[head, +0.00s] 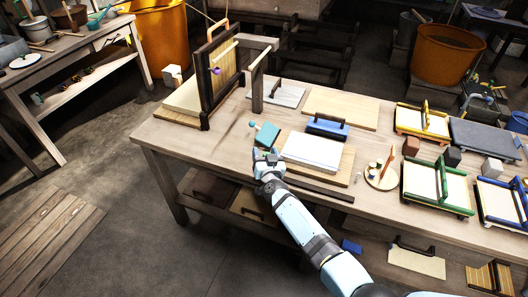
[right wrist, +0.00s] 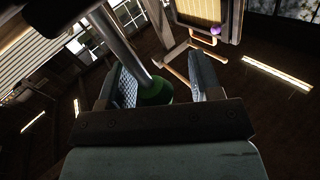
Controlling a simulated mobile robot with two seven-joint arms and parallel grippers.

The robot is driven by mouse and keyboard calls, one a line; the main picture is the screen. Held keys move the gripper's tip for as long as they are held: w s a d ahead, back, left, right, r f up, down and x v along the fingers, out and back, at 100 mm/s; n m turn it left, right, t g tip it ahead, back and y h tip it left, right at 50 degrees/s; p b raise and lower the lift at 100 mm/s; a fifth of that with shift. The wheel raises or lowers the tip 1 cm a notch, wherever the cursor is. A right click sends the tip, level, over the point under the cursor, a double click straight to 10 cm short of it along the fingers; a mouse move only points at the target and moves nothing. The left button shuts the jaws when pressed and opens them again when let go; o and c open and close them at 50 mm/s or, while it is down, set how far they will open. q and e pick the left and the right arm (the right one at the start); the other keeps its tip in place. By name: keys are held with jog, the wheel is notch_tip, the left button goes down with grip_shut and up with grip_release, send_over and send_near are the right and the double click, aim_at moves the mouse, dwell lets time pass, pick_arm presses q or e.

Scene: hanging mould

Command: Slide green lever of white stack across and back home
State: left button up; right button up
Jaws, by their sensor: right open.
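A green lever (head: 266,134) with a round knob sticks up at the stack's left side. My right gripper (head: 266,158) is at the stack's left edge, just in front of the lever. In the right wrist view the gripper (right wrist: 168,88) is open, and a grey rod with a green end (right wrist: 155,92) shows between its fingers, nearer the left one. I cannot tell whether they touch. My left gripper is out of view.
An upright wooden frame (head: 222,72) with a purple knob stands at the table's left end. A round wooden disc (head: 381,177) with small parts and a green-framed mould (head: 436,184) lie to the right. Bare table (head: 190,135) shows left of the lever.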

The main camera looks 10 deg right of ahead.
jog(key=s+p, duration=0.7)
jog(key=s, duration=0.6)
jog(key=shift+d, duration=0.15)
